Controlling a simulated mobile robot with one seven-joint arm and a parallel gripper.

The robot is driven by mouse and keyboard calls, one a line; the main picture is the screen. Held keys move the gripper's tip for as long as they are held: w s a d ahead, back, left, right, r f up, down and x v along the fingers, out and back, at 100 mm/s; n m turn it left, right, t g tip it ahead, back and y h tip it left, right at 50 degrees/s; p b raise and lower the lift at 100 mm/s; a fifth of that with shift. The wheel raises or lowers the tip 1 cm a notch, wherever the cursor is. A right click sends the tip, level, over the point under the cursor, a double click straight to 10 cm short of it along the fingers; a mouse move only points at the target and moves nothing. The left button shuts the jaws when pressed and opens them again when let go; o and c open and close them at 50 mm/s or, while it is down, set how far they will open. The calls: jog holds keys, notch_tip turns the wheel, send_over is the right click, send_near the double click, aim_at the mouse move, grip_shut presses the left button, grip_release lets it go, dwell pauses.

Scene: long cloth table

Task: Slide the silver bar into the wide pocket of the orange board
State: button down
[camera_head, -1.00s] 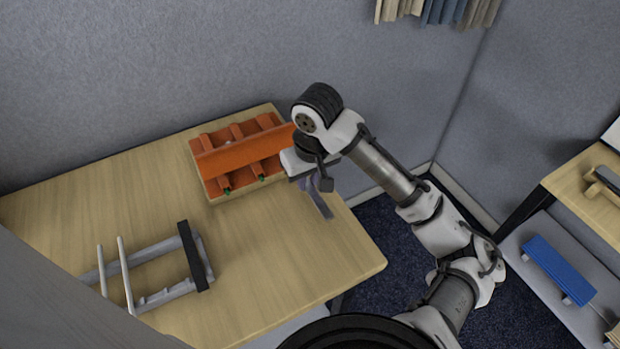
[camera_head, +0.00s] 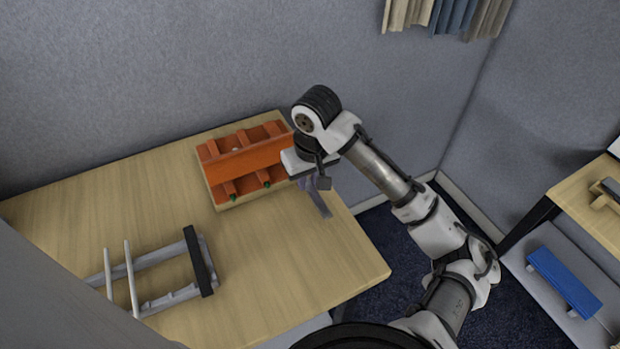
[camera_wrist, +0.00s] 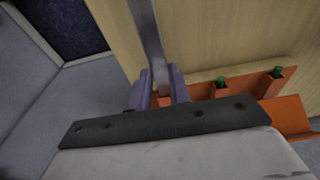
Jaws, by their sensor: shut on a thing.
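The orange board (camera_head: 243,158) stands at the back of the wooden table, with several pockets split by orange walls and green-tipped pegs along its front. My gripper (camera_head: 314,183) is just right of the board, pointing down, above the table's right end. It is shut on the silver bar (camera_head: 322,204), which sticks out below and toward the front. In the wrist view the bar (camera_wrist: 146,35) runs up from between the purple fingers (camera_wrist: 158,92). The board (camera_wrist: 288,108) shows there at the right, beside the fingers. The bar's held end is hidden by the fingers.
A grey frame (camera_head: 172,298) with a black bar and two upright pale rods stands at the table's left front. The table (camera_head: 270,262) is clear between it and the board. A wall rises behind. A second table and a blue block (camera_head: 563,282) are at the right.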

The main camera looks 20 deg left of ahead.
jog(key=shift+w+a+p, duration=0.45)
jog(key=shift+w+a, duration=0.65)
jog(key=shift+a, duration=0.3)
jog(key=c, duration=1.2)
grip_release()
notch_tip(320, 180, up, 14)
jog(key=s+d+b, duration=0.1)
jog(key=shift+s+d+f, duration=0.15)
jog(key=shift+d+f, duration=0.05)
jog(key=shift+d, duration=0.1)
